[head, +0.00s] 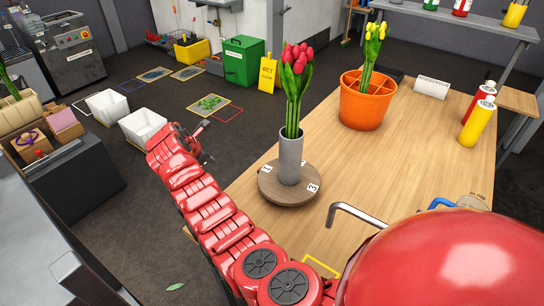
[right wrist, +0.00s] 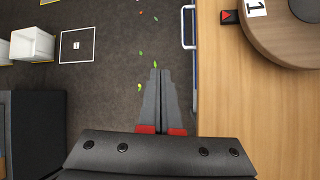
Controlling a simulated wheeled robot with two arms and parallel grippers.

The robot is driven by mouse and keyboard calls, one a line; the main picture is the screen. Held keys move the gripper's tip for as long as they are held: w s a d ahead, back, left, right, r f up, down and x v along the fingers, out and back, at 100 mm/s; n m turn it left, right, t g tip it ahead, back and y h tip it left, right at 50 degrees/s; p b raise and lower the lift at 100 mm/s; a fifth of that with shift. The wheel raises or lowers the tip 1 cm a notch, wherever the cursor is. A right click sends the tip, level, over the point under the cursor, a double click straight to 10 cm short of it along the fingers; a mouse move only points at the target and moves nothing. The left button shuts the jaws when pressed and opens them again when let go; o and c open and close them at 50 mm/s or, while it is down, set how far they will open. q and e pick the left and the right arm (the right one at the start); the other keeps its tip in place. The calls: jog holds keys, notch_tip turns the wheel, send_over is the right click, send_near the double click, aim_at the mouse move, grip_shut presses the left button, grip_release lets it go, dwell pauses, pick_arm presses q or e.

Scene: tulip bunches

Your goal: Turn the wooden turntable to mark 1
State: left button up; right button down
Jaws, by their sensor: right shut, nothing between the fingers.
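The round wooden turntable (head: 268,192) lies on the table, with a grey vase (head: 290,160) of pink tulips (head: 297,58) upright on it. A white label reading 3 (head: 313,188) shows on its right side; another label at its left is hard to read. In the right wrist view the turntable's edge (right wrist: 275,40) shows at top right, with label 1 (right wrist: 256,8) beside a red arrow block (right wrist: 229,16), slightly past it. My right gripper (head: 204,124) is shut and empty, left of the turntable, over the floor beyond the table edge (right wrist: 160,72). My left gripper is out of view.
An orange pot (head: 365,105) with yellow tulips stands behind the turntable. A yellow bottle (head: 477,125) and a red bottle stand at the table's right. A bent metal handle (head: 355,212) is near the front. White bins (head: 142,125) stand on the floor at left.

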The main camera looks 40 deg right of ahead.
jog(key=s+d+r+m+g+h, duration=0.2)
jog(key=s+d+r+g+h, duration=0.15)
jog(key=s+d, duration=0.5)
jog(key=p, duration=0.1)
send_near(276, 163)
jog(key=f, duration=0.1)
jog(key=d+f, duration=0.1)
jog(key=f, duration=0.1)
jog(key=shift+w+d+f, duration=0.15)
jog(key=shift+d+f, duration=0.1)
jog(key=shift+d, duration=0.05)
jog(key=d, duration=0.3)
jog(key=shift+w+d+f+p, duration=0.1)
jog(key=shift+d+p, duration=0.1)
jog(key=shift+p, duration=0.1)
jog(key=shift+d, duration=0.4)
jog(key=shift+d, duration=0.1)
jog(key=shift+d+p, duration=0.5)
jog(key=shift+d, duration=0.15)
